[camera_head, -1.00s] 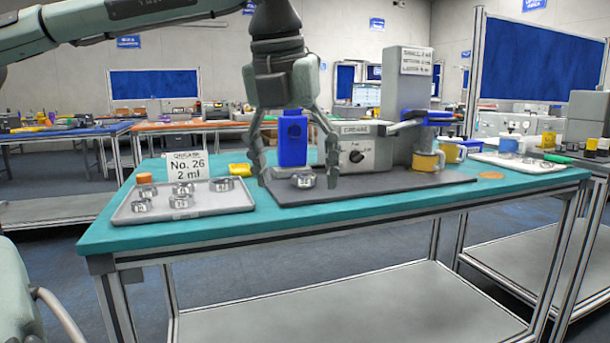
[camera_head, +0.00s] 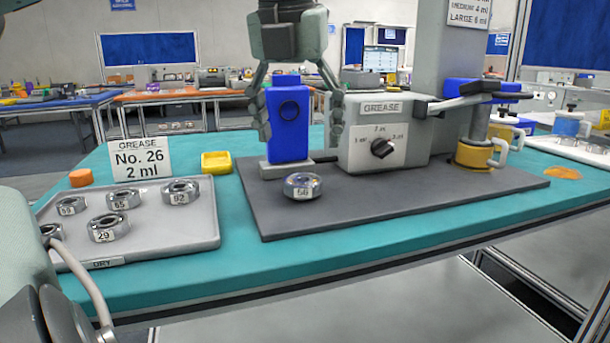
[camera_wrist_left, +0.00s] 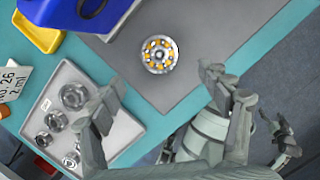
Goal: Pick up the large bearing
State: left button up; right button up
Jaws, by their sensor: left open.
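A metal ring bearing (camera_head: 302,186) labelled 56 lies on the dark grey mat (camera_head: 400,198), near its left front. In the left wrist view this bearing (camera_wrist_left: 159,54) shows yellow-orange spots around its ring. Several more bearings, including one labelled 82 (camera_head: 180,191) and one labelled 29 (camera_head: 109,228), sit on the light grey tray (camera_head: 190,236). From size alone I cannot tell surely which is the large one. My left gripper (camera_head: 301,138) is open and empty, its fingers apart and pointing down above the bearing on the mat.
Behind the bearing stands a blue container (camera_head: 287,118). The grease machine (camera_head: 385,140) and an orange-yellow mug (camera_head: 482,154) are to its right. A yellow box (camera_head: 216,162) and a sign (camera_head: 140,158) stand near the tray. The mat's front right is clear.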

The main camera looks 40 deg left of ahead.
aim_at(303, 185)
pick_arm(q)
jog(key=x, duration=0.7)
jog(key=shift+w+a+f, duration=0.2)
jog(key=shift+a+f, duration=0.05)
jog(key=c, duration=1.5)
